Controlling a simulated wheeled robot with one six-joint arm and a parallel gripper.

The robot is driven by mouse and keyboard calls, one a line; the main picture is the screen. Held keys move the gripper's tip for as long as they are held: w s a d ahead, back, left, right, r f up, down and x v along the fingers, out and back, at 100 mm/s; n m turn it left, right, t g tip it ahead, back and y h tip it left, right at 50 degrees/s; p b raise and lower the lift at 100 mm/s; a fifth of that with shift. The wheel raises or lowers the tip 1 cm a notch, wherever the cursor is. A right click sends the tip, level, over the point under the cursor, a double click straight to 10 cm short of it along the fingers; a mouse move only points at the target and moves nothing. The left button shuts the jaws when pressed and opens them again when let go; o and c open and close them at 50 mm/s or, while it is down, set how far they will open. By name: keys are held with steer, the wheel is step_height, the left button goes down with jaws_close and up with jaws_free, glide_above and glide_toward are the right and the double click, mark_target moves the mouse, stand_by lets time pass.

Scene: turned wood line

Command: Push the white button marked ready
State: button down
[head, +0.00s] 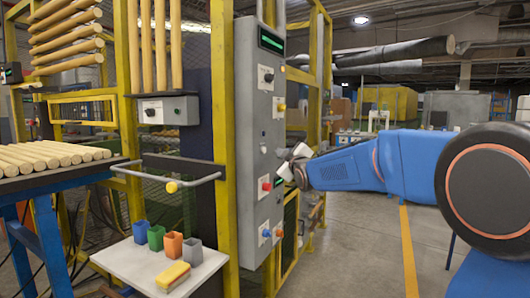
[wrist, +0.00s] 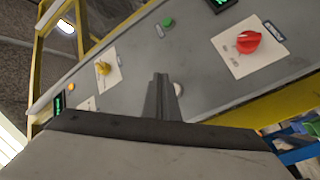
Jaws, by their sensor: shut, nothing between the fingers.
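A tall grey control panel (head: 245,150) stands in the middle of the head view, with several knobs and buttons on its face. A small round white button (head: 263,149) sits between the yellow and red knobs; its label is unreadable. My gripper (head: 282,153) is close to the panel, just right of this button. In the wrist view, my gripper's dark fingers (wrist: 160,80) are shut and empty in front of the panel face (wrist: 130,75). A pale round button (wrist: 178,88) shows at the fingers' right edge, partly hidden by them. I cannot tell whether the fingers touch the panel.
A red knob (wrist: 248,42), a yellow knob (wrist: 103,68) and a green button (wrist: 168,22) are nearby on the panel. A blue knob (head: 266,233) sits low. Yellow frame posts (head: 222,120) flank the panel. A white table (head: 125,262) with colored cups stands left.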

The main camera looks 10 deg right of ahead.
steer(key=shift+w+a, duration=0.85)
steer(key=shift+a, duration=0.25)
steer(key=shift+a, duration=0.1)
stand_by(1.3)
steer(key=shift+w+a, duration=0.25)
steer(key=shift+w+a, duration=0.2)
steer(key=shift+a, duration=0.1)
stand_by(0.9)
steer(key=shift+s+d, duration=0.5)
steer(key=shift+d, duration=0.15)
stand_by(0.3)
steer(key=shift+s+d, duration=0.75)
steer(key=shift+d, duration=0.25)
steer(key=shift+s+d, duration=0.7)
steer(key=shift+d, duration=0.3)
steer(key=shift+s, duration=0.1)
